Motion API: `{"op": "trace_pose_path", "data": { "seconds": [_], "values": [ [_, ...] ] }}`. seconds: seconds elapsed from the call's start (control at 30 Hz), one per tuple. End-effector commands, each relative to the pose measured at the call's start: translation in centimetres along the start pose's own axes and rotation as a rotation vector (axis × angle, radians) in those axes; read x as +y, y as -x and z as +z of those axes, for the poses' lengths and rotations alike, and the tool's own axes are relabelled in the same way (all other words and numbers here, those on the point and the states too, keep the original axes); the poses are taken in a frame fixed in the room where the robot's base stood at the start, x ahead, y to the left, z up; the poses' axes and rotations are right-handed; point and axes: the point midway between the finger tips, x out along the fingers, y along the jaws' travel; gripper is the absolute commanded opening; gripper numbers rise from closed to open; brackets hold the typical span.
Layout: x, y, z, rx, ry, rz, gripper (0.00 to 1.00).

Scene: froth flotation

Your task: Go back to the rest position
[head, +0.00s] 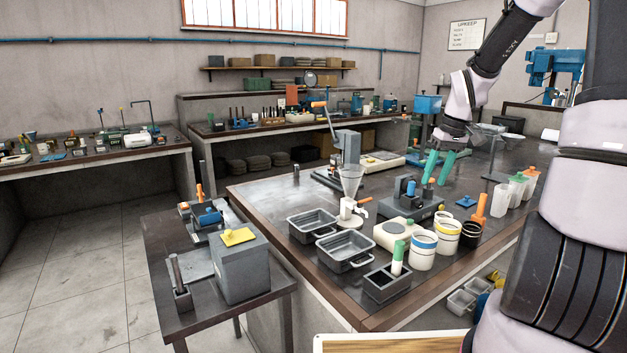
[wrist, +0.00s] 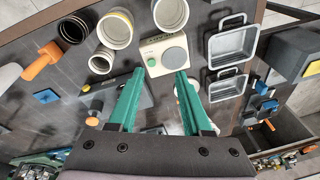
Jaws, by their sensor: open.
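My gripper (head: 434,182) hangs over the right part of the central bench, pointing down, with its two green fingers apart. In the wrist view my gripper (wrist: 159,76) is open, and nothing is held between the fingers. A cream scale-like box (wrist: 165,53) with a round plate shows below and beyond the fingertips; it also shows in the head view (head: 396,235). A dark stand with a blue part (head: 411,207) is on the bench below the gripper, partly covered by the fingers in the wrist view. The gripper appears clear of these objects.
Two grey trays (head: 345,250), a blue-banded tub (head: 422,249), a yellow-banded tub (head: 447,237) and a funnel stand (head: 350,200) crowd the bench. White bottles (head: 498,197) stand at the right. A grey box (head: 240,268) sits on the side table. Floor at left is clear.

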Motion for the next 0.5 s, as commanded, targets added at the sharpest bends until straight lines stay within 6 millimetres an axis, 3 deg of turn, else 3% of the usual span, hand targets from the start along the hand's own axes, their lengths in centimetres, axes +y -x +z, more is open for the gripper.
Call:
{"op": "trace_pose_path", "data": {
  "seconds": [0.23,0.5],
  "values": [
    [-5.0,7.7,3.7,0.088,-0.147,0.148,0.49],
    [-10.2,15.1,9.4,0.286,-0.34,0.144,0.49]
  ]
}}
